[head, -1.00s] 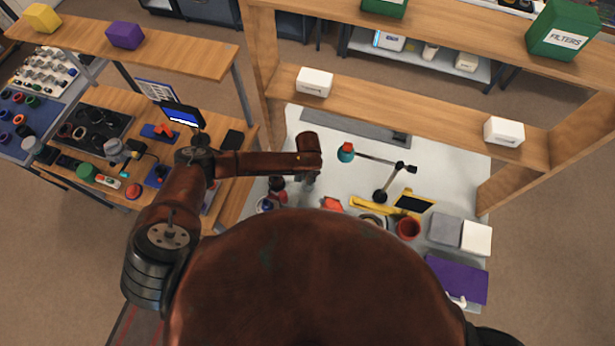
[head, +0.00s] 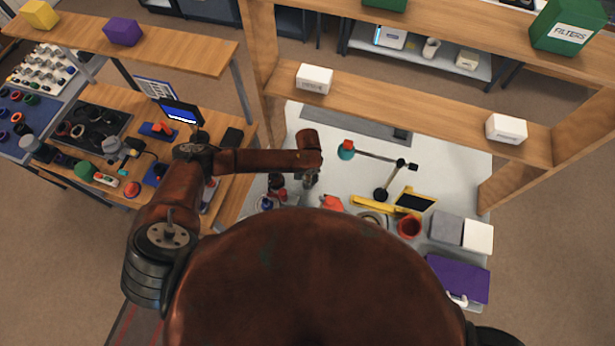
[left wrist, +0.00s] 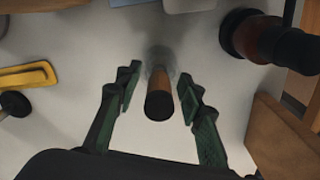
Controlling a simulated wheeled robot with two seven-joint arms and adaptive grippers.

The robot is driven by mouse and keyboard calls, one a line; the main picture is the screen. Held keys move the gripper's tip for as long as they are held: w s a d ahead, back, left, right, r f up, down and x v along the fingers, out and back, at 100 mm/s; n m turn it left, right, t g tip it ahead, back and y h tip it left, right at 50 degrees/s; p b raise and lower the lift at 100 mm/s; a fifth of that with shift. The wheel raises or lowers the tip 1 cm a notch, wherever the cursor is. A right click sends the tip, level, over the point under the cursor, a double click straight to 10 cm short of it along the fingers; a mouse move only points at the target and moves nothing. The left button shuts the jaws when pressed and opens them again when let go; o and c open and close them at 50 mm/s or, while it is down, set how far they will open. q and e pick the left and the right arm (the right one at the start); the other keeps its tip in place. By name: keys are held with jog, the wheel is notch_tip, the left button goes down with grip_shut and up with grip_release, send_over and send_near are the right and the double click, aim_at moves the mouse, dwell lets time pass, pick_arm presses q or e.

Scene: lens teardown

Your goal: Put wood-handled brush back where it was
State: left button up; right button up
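The wood-handled brush (left wrist: 160,98) shows in the left wrist view, its dark butt end towards the camera and its wooden handle running down to a blurred pale part over the light bench surface. My left gripper (left wrist: 159,80) is open, with one green finger on each side of the handle and a visible gap at both sides. In the head view my left gripper (head: 311,180) points down over the left part of the white bench (head: 455,170). I cannot make out the brush there. My right gripper is not in view.
A dark round-topped item (left wrist: 268,40) stands close right of the gripper in the wrist view, above a wooden edge (left wrist: 282,145). A yellow piece (left wrist: 28,75) lies left.

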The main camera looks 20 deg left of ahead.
pick_arm(q)
notch_tip(320, 180, up, 8)
jog(key=shift+s+f+b, duration=0.15)
jog(key=shift+f+b, duration=0.05)
jog(key=shift+b, duration=0.2)
jog(key=shift+s+a, duration=0.1)
jog(key=shift+a, duration=0.05)
